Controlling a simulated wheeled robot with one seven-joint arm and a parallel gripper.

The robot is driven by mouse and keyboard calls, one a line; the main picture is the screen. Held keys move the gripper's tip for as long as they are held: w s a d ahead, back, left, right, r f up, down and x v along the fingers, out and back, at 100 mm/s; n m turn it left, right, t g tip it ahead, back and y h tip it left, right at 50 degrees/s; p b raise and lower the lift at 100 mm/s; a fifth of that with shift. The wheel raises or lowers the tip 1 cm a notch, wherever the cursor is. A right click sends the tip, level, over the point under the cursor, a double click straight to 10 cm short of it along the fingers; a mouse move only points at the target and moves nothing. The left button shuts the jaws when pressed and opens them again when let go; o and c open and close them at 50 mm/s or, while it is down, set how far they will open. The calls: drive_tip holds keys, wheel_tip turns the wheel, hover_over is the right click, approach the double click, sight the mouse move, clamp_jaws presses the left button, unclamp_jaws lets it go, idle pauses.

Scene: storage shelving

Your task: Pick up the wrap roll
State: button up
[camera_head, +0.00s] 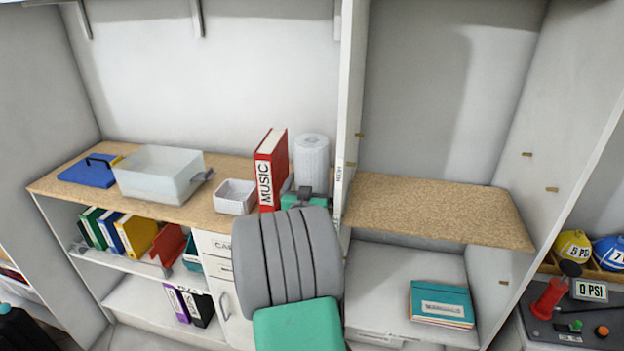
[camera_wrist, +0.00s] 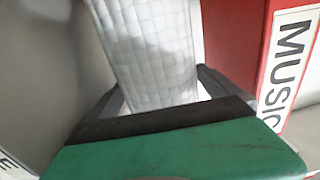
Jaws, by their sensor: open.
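The wrap roll (camera_head: 312,158) is a white, quilted cylinder standing upright on the wooden counter, just right of a red MUSIC binder (camera_head: 268,160). In the wrist view the roll (camera_wrist: 150,50) lies between the two dark fingers of my gripper (camera_wrist: 160,88). The fingers are open, one on each side of it. I cannot tell whether either finger touches it. In the head view my gripper (camera_head: 304,191) is in front of the roll and hides its lower part. The binder (camera_wrist: 285,60) is close by the right finger.
A white vertical panel (camera_head: 350,110) stands close to the right of the roll. A small white basket (camera_head: 235,196) and a clear bin (camera_head: 160,174) are on the counter (camera_head: 110,193) to the left. The wooden shelf (camera_head: 435,210) right of the panel is bare.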

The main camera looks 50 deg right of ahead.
drive_tip(key=c, duration=1.2)
drive_tip(key=shift+c, duration=0.4)
drive_tip(key=shift+r, duration=0.1)
